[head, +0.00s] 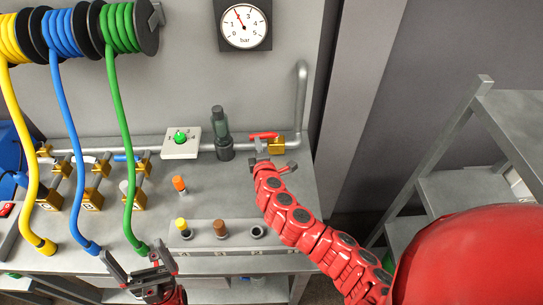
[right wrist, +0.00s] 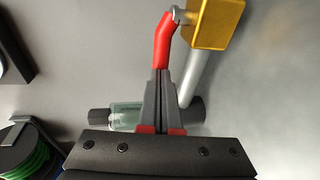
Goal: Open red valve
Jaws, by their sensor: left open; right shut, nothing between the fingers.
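The red valve handle (head: 263,136) sits on a brass valve body (head: 276,147) in the grey pipe at the back of the bench. The handle lies roughly along the pipe, pointing left from the body. My right gripper (head: 261,148) is shut and empty at the handle. In the right wrist view its fingertips (right wrist: 160,76) meet or overlap the free end of the red handle (right wrist: 163,42); I cannot tell whether they touch. The brass body (right wrist: 215,22) shows beyond. My left gripper (head: 141,263) is open and empty at the bench's front edge.
A dark-capped glass filter (head: 221,136) stands left of the valve, beside a white plate with a green knob (head: 180,137). A pressure gauge (head: 243,26) hangs above. Yellow, blue and green hoses (head: 122,130) run down at left. Small coloured plugs stand on the bench.

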